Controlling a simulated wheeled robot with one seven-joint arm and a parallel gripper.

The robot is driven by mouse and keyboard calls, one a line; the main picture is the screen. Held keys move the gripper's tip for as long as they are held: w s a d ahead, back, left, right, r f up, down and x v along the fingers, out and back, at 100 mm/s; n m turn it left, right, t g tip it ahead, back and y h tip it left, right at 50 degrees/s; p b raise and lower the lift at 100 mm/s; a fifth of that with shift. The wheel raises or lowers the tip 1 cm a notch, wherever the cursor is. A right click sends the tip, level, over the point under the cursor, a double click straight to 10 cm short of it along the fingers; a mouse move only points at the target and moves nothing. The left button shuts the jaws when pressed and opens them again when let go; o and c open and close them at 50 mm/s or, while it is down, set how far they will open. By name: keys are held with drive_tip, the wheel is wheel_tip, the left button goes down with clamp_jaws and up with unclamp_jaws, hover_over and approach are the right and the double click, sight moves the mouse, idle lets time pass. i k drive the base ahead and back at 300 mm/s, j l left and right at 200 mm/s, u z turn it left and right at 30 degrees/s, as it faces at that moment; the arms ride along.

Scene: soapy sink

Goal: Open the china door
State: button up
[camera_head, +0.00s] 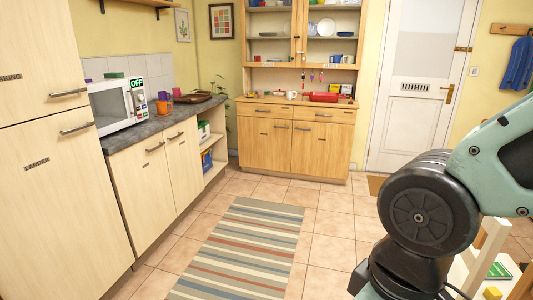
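A wooden dresser (247,152) stands against the back wall. Its upper part has glass-fronted doors, with plates and cups behind them; the right glass door (358,30) shows plates and a blue cup, and the left glass door (246,30) shows bowls and a plate. Both look shut. The top of the upper part is cut off by the picture edge. Two lower doors under two drawers also look shut. I cannot read which door is marked china. My arm shows at the right, but my gripper is out of view.
A striped rug (238,250) lies on the tiled floor before the dresser, which is clear. At left are a tall cupboard (40,190) and a counter (165,122) with a microwave (118,103). A white door (412,125) is at back right; a low stand (490,245) is at right.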

sight(321, 149)
drive_tip(key=i, duration=1.9)
drive_tip(key=i+j, duration=0.1)
drive_tip(key=i, duration=1.8)
drive_tip(key=i+z, duration=0.1)
drive_tip(key=i, duration=1.8)
